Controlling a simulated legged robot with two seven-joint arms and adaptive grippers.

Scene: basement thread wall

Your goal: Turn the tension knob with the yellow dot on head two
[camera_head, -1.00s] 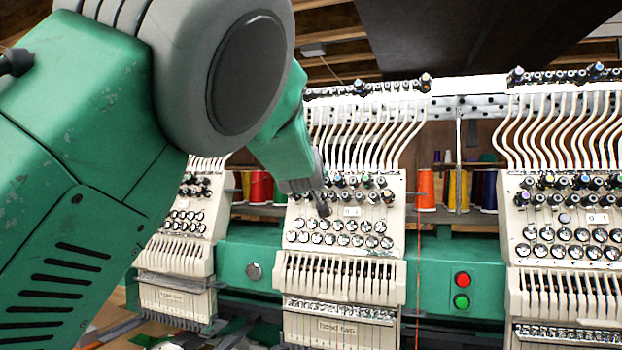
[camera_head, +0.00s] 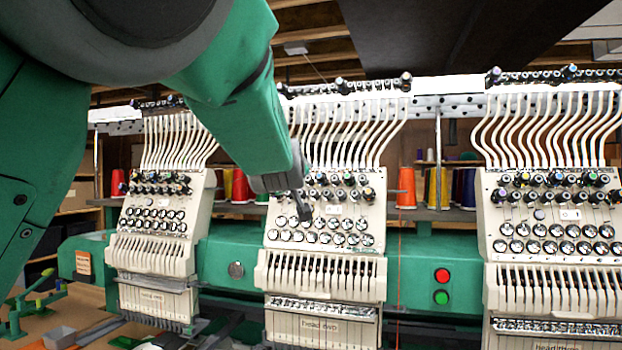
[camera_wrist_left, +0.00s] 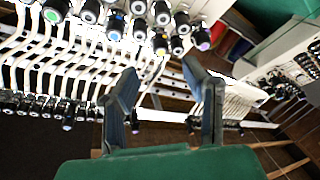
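Head two (camera_head: 318,326) is the middle cream stitching head, with rows of dark tension knobs above round silver dials. A knob with a yellowish dot (camera_head: 369,193) appears at the right end of its lower knob row; the dot is small and its colour uncertain. My left gripper (camera_head: 304,208) is in front of the left part of that panel, left of this knob. In the left wrist view my left gripper (camera_wrist_left: 160,67) has its two fingers spread with nothing between them. Knobs with coloured dots (camera_wrist_left: 115,25) show beyond the fingertips. My right gripper is not in view.
Another head (camera_head: 160,215) stands to the left and one (camera_head: 550,220) to the right. A green beam carries red (camera_head: 441,275) and green (camera_head: 441,297) buttons. Thread cones (camera_head: 406,188) stand behind. White thread tubes (camera_head: 345,130) rise above head two.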

